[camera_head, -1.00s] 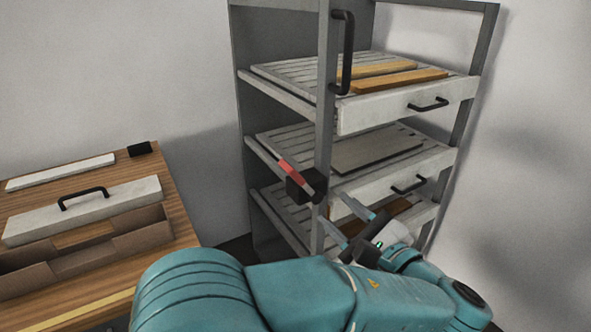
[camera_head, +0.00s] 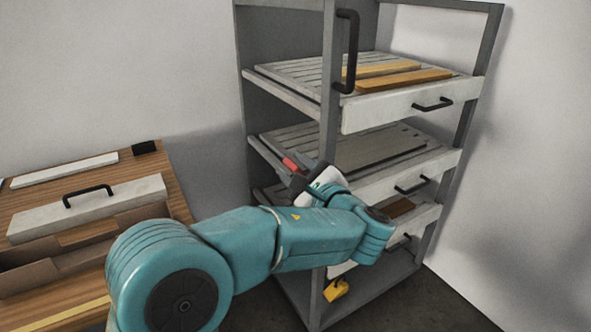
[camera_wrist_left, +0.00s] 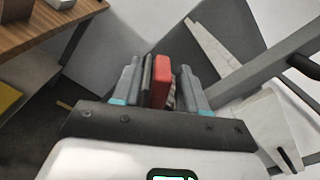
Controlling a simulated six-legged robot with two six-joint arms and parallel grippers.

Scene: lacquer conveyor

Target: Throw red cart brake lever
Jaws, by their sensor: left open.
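The red brake lever (camera_head: 290,164) sits on the front left post of the grey shelf cart (camera_head: 330,120), with only its red upper part showing in the head view. My left gripper (camera_head: 303,176) is right at the lever and hides its lower part and mount. In the left wrist view the red lever (camera_wrist_left: 161,82) stands between the two fingers of my left gripper (camera_wrist_left: 160,90). The fingers are open, one on each side of it; I cannot tell whether either touches it. My right gripper is not in view.
The cart holds slatted trays with black handles (camera_head: 432,104) and wooden boards (camera_head: 404,80). A vertical black handle (camera_head: 348,50) is on the same post. A yellow part (camera_head: 336,290) sits low on the cart. A wooden table (camera_head: 180,200) stands at left.

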